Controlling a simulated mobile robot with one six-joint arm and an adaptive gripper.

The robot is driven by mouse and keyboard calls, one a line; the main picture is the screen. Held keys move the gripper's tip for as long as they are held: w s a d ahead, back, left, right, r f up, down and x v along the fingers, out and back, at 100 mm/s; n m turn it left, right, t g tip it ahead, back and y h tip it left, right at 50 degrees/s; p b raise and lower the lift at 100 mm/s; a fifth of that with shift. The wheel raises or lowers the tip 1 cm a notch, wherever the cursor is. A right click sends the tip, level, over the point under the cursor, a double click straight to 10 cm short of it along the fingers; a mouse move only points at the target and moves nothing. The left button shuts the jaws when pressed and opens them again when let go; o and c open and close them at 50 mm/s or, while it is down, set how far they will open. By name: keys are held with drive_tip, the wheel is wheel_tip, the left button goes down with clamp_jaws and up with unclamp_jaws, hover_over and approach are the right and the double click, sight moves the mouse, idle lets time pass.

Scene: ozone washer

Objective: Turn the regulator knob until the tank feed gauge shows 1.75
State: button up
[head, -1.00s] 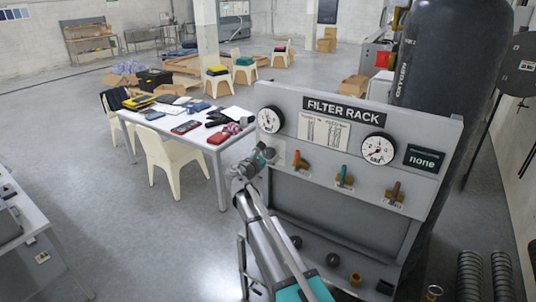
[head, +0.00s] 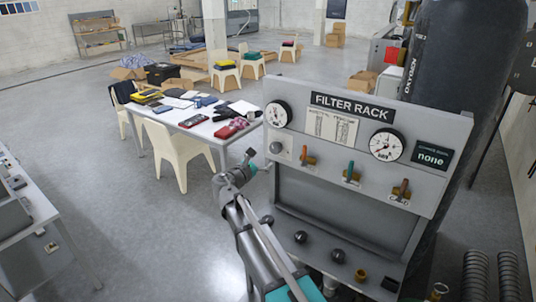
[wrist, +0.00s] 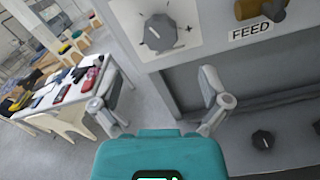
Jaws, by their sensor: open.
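The filter rack (head: 322,195) is a grey panel at right. The dark grey regulator knob (head: 277,148) is at its upper left, under a gauge; it also shows in the wrist view (wrist: 160,33), on a white plate with a plus mark. My gripper (head: 255,163) is open, empty and apart from the knob, just left of the panel. In the wrist view the fingers (wrist: 160,98) spread below the knob. There are two round dials, a left gauge (head: 278,114) and a right gauge (head: 387,145). Their captions and exact readings are too small to read.
Three valve levers, orange (head: 306,155), green (head: 350,171) and brown (head: 401,190), stick out right of the knob. Black knobs (head: 338,256) sit low on the rack. A cluttered table (head: 190,118) and a chair (head: 178,157) stand left. A black oxygen cylinder (head: 460,60) is behind.

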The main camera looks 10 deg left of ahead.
drive_tip(key=shift+v, duration=1.5)
drive_tip(key=s+d+f+m+g+b, duration=0.45)
drive_tip(key=d+f+m, duration=0.25)
drive_tip(key=d+f, duration=0.45)
drive_tip(key=s+d+f+m+g+b, duration=0.3)
drive_tip(key=d+f+m+g+b, duration=0.3)
drive_tip(key=d+f, duration=0.5)
drive_tip(key=s+d+f+m+g+y+b, duration=0.2)
drive_tip(key=s+d+f+m+y+b, duration=0.1)
drive_tip(key=s+f+m, duration=0.4)
drive_tip(key=s+d+f+m+g+y+b, duration=0.3)
drive_tip(key=s+d+f+m+y+b, duration=0.1)
drive_tip(key=s+d+f+m+y, duration=0.1)
drive_tip(key=s+d+f+m, duration=0.1)
drive_tip(key=s+f+m, duration=0.1)
drive_tip(key=s, duration=0.1)
drive_tip(key=shift+s, duration=0.2)
drive_tip(key=shift+d+g, duration=0.1)
drive_tip(key=shift+g, duration=0.15)
idle(0.4)
